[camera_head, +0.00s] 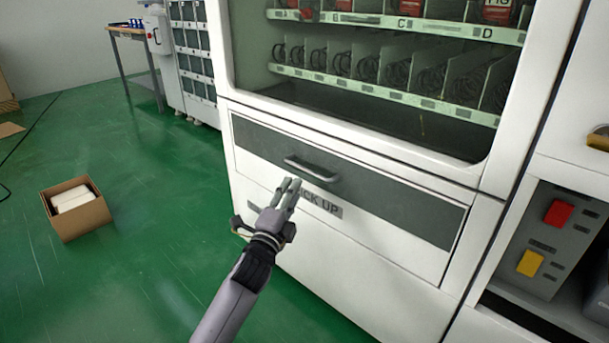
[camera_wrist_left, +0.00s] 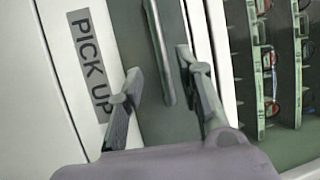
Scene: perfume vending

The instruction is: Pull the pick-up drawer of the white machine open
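The white machine (camera_head: 360,285) stands in front of me with a glass window above. Its pick-up drawer has a dark grey panel (camera_head: 395,205) over a white part with a "PICK UP" label, and looks closed. A grey bar handle (camera_head: 311,169) sits on the panel. My left gripper (camera_head: 291,185) is just below the handle in the head view. In the left wrist view, my left gripper (camera_wrist_left: 155,65) has its fingers apart and empty, and the handle (camera_wrist_left: 160,50) lies ahead, roughly between the fingertips. I cannot tell whether they touch it. My right gripper is not in view.
An open cardboard box (camera_head: 80,222) stands on the green floor at the left. A control panel with a red button (camera_head: 558,213) and a yellow button (camera_head: 530,263) is at the right. A table (camera_head: 135,60) stands far back left. The floor left of the machine is mostly clear.

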